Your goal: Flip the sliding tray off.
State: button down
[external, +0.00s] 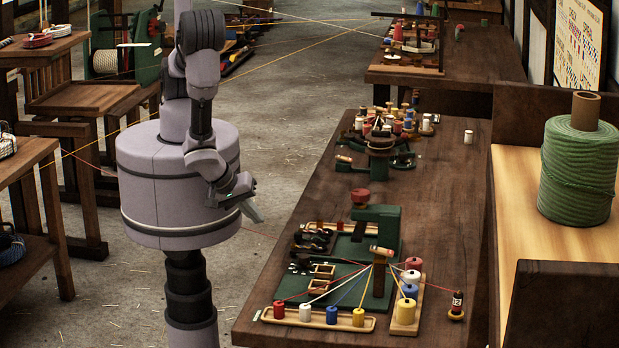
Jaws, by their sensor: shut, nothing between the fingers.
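My gripper (252,208) is shut and empty. It hangs beside my grey body, left of the bench and apart from everything on it. The dark wooden bench (432,215) carries a green machine (377,217) with a red knob (361,197) and small wooden compartments. A long light-wood tray (264,316) at the bench's near end holds red, white, yellow and blue spools. A shorter wooden tray (417,293) to its right holds several more spools. I cannot tell which piece is the sliding tray or any on/off setting of it.
Coloured threads fan from the near trays to a wooden post (379,275). A small spool (457,304) stands near the bench's right edge. A second device with many spools (381,140) stands farther back. A large green twine spool (579,165) is at right.

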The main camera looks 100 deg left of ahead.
jog(key=w+a+f+b, duration=0.1)
jog(key=w, duration=0.1)
jog(key=w+a+f+b, duration=0.1)
jog(key=w+f+b, duration=0.1)
jog(key=w+a+f+b, duration=0.1)
jog(key=f+b, duration=0.1)
jog(key=shift+w+a+f, duration=0.25)
jog(key=shift+w, duration=0.15)
jog(key=shift+w+r, duration=0.1)
jog(key=shift+w, duration=0.35)
jog(key=shift+w, duration=0.15)
jog(key=p, duration=0.6)
send_near(332, 245)
jog(key=x, duration=0.4)
jog(key=shift+w, duration=0.1)
